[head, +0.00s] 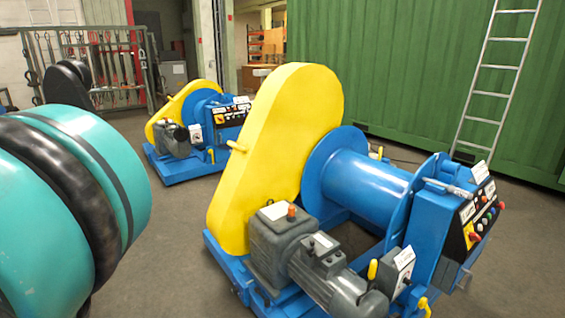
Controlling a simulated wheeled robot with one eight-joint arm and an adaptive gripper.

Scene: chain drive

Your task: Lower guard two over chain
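Two blue winches stand on the floor, each with a yellow chain guard; I can read no number on either. The near guard (270,145) is a tall yellow cover with a small yellow handle on its front edge. It stands beside the blue drum (365,182), and no chain shows around it. The far guard (177,106) is smaller in view, on the winch behind to the left. Its chain cannot be made out, and I cannot tell whether it is fully seated. A teal and black part of my arm fills the left edge.
The near winch has a grey motor (335,275) in front and a control panel (478,220) at right. A ladder (492,85) leans on the green container wall (400,65). A tool rack (95,65) stands at back left. Floor is clear between my arm and the winches.

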